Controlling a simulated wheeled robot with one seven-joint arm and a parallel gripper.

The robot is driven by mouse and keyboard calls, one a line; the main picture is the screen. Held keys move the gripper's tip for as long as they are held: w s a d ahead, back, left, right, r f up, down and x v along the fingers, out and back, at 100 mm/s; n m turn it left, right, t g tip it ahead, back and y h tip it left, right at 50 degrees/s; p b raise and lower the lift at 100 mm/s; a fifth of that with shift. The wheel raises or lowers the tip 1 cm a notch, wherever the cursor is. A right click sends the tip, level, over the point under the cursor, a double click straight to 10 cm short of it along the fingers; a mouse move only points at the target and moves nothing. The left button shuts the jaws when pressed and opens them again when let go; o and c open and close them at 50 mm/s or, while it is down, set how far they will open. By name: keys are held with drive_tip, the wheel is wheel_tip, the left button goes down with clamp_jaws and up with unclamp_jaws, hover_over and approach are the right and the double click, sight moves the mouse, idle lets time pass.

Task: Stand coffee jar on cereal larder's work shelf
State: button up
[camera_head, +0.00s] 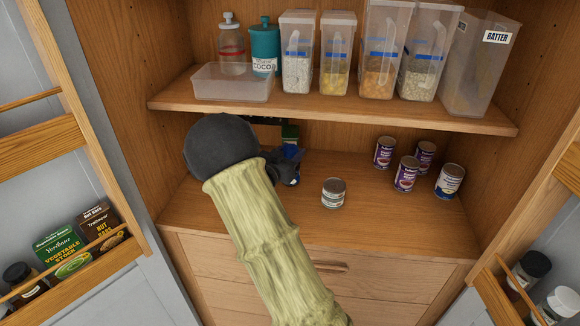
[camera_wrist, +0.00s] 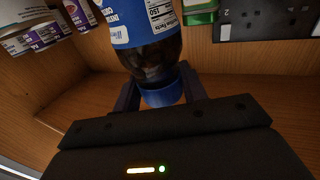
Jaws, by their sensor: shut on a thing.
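The coffee jar (camera_wrist: 150,22) is dark, with a blue and white label and a blue lid (camera_wrist: 162,95). In the wrist view it stands between the two fingers of my gripper (camera_wrist: 160,88), which is shut on it near the lid. In the head view my gripper (camera_head: 284,170) is over the left part of the work shelf (camera_head: 300,215), and my forearm hides much of it. Only a small blue part of the jar (camera_head: 293,152) shows there. I cannot tell whether its base touches the shelf.
A short can (camera_head: 334,193) stands mid-shelf, with several purple and blue cans (camera_head: 406,174) to its right. A green item (camera_head: 290,132) is behind the jar. The upper shelf (camera_head: 320,112) holds containers overhead. Open door racks (camera_head: 75,270) flank both sides. The front right of the work shelf is clear.

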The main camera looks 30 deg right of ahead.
drive_tip(key=shift+w+f, duration=0.1)
drive_tip(key=shift+w, duration=0.05)
drive_tip(key=shift+s+d, duration=0.15)
drive_tip(key=shift+s, duration=0.05)
drive_tip(key=f, duration=0.3)
drive_tip(key=shift+w+a+f, duration=0.1)
drive_tip(key=shift+a+f, duration=0.15)
drive_tip(key=shift+f, duration=0.15)
drive_tip(key=shift+d+f, duration=0.1)
drive_tip(key=o, duration=1.1)
